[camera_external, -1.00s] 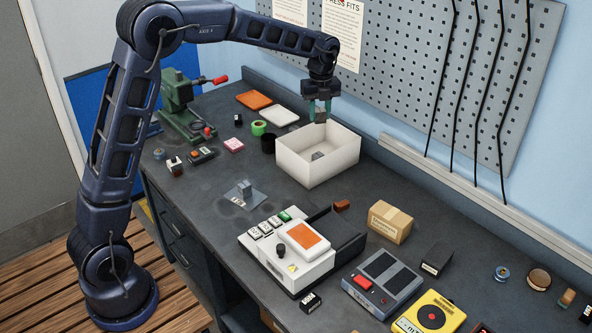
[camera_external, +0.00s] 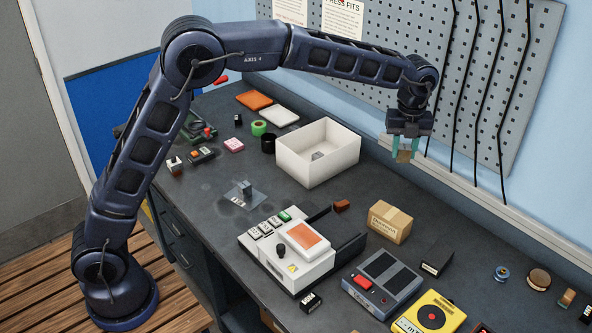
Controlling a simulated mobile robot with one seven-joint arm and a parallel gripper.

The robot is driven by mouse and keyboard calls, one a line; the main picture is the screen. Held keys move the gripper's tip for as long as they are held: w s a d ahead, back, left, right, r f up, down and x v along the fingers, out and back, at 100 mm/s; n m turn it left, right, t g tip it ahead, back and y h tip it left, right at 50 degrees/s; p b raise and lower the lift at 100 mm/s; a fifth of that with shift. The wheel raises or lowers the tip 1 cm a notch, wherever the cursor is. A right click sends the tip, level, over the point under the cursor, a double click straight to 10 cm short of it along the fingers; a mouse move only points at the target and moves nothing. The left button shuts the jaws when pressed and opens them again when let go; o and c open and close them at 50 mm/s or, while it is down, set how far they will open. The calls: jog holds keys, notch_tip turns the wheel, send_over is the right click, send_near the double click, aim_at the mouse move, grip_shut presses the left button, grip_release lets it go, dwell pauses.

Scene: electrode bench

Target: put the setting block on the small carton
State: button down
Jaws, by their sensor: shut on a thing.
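The small carton (camera_external: 389,223) is a closed tan cardboard box with a label, standing on the bench right of the white machine. My gripper (camera_external: 404,148) hangs pointing down, in the air above the carton in the picture. It is shut on a small tan-brown block, likely the setting block (camera_external: 404,156), held between its teal fingers. The block is clear of the carton and the bench. The carton's top is bare.
A white open bin (camera_external: 305,166) with a small grey piece inside stands left of the carton. A white machine with an orange pad (camera_external: 304,242) and a grey device with a red button (camera_external: 380,282) stand in front. A pegboard (camera_external: 480,80) with black cables rises behind.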

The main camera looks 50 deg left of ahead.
aim_at(391, 213)
notch_tip(391, 213, down, 19)
jog(key=shift+f, duration=0.15)
dwell(0.5)
jog(key=shift+f, duration=0.15)
jog(key=c, duration=1)
grip_release()
jog(key=shift+c, duration=0.2)
